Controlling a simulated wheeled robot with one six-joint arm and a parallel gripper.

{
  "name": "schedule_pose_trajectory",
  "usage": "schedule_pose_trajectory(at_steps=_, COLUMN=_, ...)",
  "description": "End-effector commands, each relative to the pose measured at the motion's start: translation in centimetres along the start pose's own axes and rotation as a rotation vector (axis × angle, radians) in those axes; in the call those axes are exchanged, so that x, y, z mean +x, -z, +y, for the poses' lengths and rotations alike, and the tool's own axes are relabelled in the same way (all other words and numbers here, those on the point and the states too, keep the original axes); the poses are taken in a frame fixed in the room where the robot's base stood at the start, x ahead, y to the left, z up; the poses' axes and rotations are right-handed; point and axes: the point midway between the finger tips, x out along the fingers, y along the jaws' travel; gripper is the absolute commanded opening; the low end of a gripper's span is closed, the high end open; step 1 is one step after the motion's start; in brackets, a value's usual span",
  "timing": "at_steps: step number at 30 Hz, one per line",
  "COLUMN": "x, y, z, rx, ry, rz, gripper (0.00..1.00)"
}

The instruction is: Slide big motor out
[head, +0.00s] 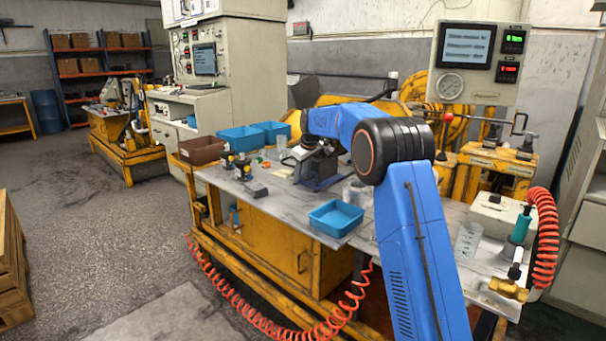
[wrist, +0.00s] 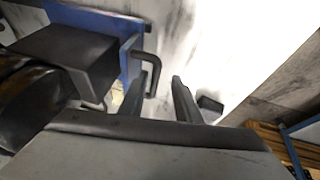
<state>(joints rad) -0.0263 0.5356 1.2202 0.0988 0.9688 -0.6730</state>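In the wrist view, a dark, rounded body with a black block (wrist: 75,52), which looks like the big motor, fills the left side. A blue mount plate (wrist: 130,58) stands beside it, with a black bent handle (wrist: 151,72) on it. My gripper (wrist: 162,88) is open. Its left finger is close to the handle and its right finger stands apart, over the pale tabletop; I cannot tell whether the handle is touched. In the head view, the dark blue mount (head: 322,178) shows on the bench below my arm, which largely hides the motor and the gripper.
A blue tray (head: 336,217) sits on the bench (head: 290,208) in front of the mount. Blue bins (head: 240,139), a brown bin (head: 201,150) and small black-and-yellow parts (head: 242,168) are at the left. A small black object (wrist: 210,104) lies right of my fingers.

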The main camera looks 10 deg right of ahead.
Motion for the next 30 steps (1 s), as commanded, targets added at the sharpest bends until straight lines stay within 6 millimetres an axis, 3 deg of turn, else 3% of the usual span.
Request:
schedule_pose_trajectory(at_steps=8, x=-0.1, y=-0.1, z=0.2, rx=0.001, ry=-0.003, rz=0.001, gripper=0.29)
schedule_pose_trajectory(at_steps=13, x=-1.4, y=0.0, z=0.3, rx=0.001, ry=-0.004, rz=0.002, gripper=0.29)
schedule_pose_trajectory(at_steps=30, x=-12.4, y=0.0, z=0.1, rx=0.000, ry=-0.004, rz=0.003, gripper=0.29)
